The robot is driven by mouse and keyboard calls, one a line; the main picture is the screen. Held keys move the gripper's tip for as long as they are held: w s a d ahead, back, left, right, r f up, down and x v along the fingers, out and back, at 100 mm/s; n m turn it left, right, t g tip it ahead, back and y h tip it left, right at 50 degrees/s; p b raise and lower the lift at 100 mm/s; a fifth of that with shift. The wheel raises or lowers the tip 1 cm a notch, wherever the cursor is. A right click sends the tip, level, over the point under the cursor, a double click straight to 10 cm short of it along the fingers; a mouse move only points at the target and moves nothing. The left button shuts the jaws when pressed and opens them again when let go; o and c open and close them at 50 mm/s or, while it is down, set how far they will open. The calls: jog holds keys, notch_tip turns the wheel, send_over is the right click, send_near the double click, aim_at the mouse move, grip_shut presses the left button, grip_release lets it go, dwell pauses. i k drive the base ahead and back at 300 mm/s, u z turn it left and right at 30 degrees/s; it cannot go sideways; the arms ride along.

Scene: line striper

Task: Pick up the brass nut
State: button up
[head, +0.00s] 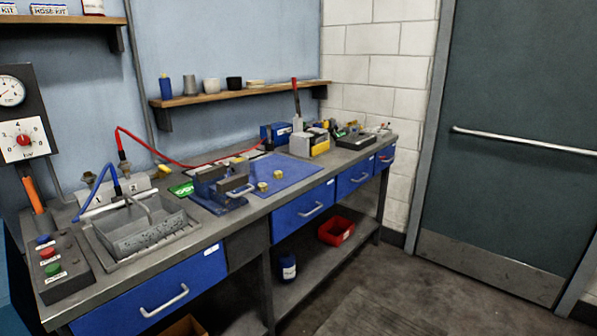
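Two small brass-coloured pieces lie on the blue mat (300,172) in the middle of the workbench. One brass piece (278,174) is a little farther back and to the right. The other brass piece (262,186) is nearer the front edge of the mat. They are too small in the picture to tell which is the brass nut. My gripper is not in view.
A blue vise (218,188) stands left of the mat, and a grey basket (145,228) sits farther left. A red hose (180,162) runs behind the mat. A yellow-and-grey device with an upright red-tipped lever (308,140) stands behind the mat's right end.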

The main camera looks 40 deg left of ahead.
aim_at(277, 174)
jog(key=u, duration=0.1)
jog(key=i, duration=1.2)
jog(key=u, duration=0.8)
jog(key=i, duration=1)
jog(key=u, duration=1.05)
jog(key=i, duration=0.6)
jog(key=u, duration=0.3)
